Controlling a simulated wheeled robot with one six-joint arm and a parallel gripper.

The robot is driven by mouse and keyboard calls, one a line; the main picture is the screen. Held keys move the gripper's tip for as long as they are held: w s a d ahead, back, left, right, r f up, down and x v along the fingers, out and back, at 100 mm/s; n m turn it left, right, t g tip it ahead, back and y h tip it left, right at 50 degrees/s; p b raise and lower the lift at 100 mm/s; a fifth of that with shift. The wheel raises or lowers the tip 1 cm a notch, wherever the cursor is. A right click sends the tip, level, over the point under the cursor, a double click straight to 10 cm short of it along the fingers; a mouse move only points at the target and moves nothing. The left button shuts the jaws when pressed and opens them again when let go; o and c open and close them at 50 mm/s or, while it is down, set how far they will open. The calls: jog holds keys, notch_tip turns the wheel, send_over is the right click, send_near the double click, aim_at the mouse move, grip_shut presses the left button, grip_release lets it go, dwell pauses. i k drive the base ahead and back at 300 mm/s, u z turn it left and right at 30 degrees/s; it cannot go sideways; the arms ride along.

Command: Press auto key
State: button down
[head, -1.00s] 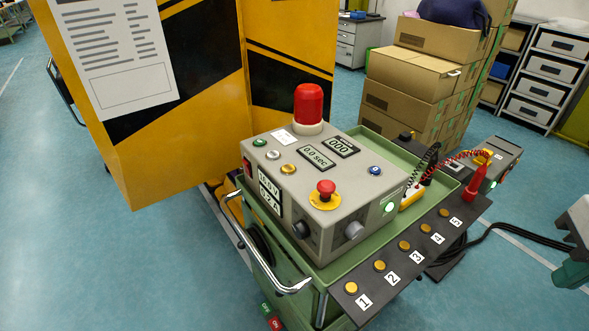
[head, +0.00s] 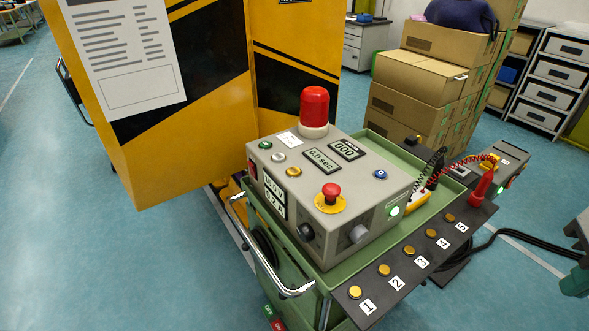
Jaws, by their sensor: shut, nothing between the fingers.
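A grey control box (head: 331,207) stands on a green cart (head: 318,283). Its sloped top has a green button (head: 265,144), a white button (head: 279,157), a yellow button (head: 293,171) and a blue button (head: 380,174). Their markings are too small to read, so I cannot tell which is the auto key. A red mushroom button on a yellow ring (head: 331,194) sits near the front. Two displays read "0.0 sec" (head: 322,160) and "000" (head: 347,149). A red lamp (head: 314,106) stands at the back of the box. My gripper is not in view.
A black strip (head: 386,292) with gold buttons numbered 1 to 5 runs along the cart's right side. A red probe (head: 481,184) with a coiled wire stands at its far end. A yellow-black panel (head: 150,150) stands left, cardboard boxes (head: 420,80) behind. A chrome handle (head: 262,265) juts out front left.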

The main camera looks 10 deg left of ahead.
aim_at(293, 171)
jog(key=u, duration=0.5)
jog(key=i, duration=0.4)
jog(key=u, duration=1.05)
